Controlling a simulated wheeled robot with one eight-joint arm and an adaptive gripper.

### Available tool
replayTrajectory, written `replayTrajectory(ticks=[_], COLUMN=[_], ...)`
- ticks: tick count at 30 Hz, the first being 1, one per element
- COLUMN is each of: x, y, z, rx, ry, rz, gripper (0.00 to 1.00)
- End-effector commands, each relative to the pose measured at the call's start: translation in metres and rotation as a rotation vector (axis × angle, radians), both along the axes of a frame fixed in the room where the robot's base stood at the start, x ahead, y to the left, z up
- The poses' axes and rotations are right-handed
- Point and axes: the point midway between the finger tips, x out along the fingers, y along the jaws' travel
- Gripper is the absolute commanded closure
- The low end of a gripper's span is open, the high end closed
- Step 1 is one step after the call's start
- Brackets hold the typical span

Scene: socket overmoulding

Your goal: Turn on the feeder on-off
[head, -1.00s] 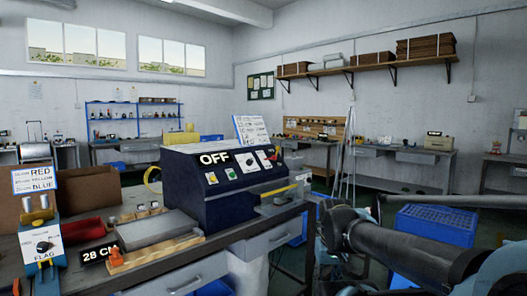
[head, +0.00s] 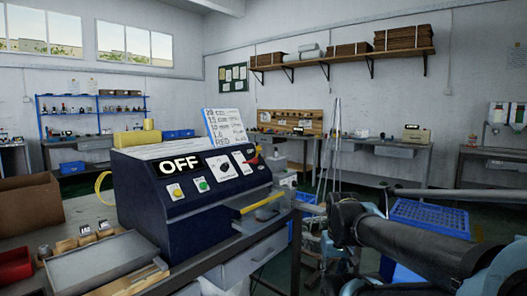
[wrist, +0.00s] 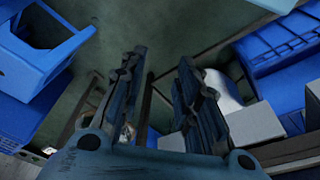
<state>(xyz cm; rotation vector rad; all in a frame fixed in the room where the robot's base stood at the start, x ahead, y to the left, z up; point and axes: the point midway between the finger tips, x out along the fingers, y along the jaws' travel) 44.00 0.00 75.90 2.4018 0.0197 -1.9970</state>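A dark blue machine (head: 195,222) stands on the bench in the head view, with a black sign reading OFF (head: 180,166) on its sloped panel. The panel has a yellow button (head: 175,191), a green button (head: 202,185), a white plate with a dark knob (head: 223,167) and a second white plate with a control (head: 243,162). A red part (head: 253,159) shows at the panel's right end. Which control is the feeder on-off is not clear. In the wrist view my gripper (wrist: 158,65) has its fingers apart with nothing between them. The machine's panel is not recognisable there.
A yellow bar (head: 263,200) sticks out at the machine's right front. A grey tray (head: 100,265) and a red bin (head: 14,265) lie left on the bench. A blue crate (head: 430,217) stands on the right. Blue crates (wrist: 285,45) also show in the wrist view.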

Motion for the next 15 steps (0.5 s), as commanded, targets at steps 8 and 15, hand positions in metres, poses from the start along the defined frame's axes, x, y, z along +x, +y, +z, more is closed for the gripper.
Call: replayTrajectory(ticks=[8, 15], x=[-0.007, 0.014], y=[0.001, 0.026], z=[0.005, 0.033], rx=[0.007, 0.151], ry=[-0.009, 0.031], rz=[-0.007, -0.148], gripper=[0.70, 0.70])
